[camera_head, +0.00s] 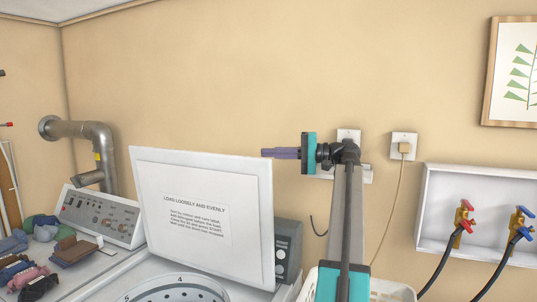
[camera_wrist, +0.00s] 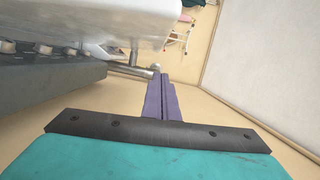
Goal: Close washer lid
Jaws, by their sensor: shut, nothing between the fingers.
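The washer lid (camera_head: 165,195) stands open, nearly upright, with its printed inner face toward me. Below it, at the bottom of the head view, is the washer's round opening with a numbered rim (camera_head: 180,283). My gripper (camera_head: 265,153) is shut and empty, its purple fingers pointing left at the lid's upper right corner. The tips look level with or just above the top edge; I cannot tell whether they touch it. In the wrist view the shut fingers (camera_wrist: 157,72) point away from the camera, and a blurred white panel (camera_wrist: 110,18), probably the lid, is at upper left.
A grey control box (camera_head: 288,252) stands behind the lid's right edge. A second machine's control panel (camera_head: 103,215) and folded clothes (camera_head: 75,250) are at left, below a metal duct (camera_head: 85,130). A recessed valve box (camera_head: 438,210) is at right. The wall above the lid is clear.

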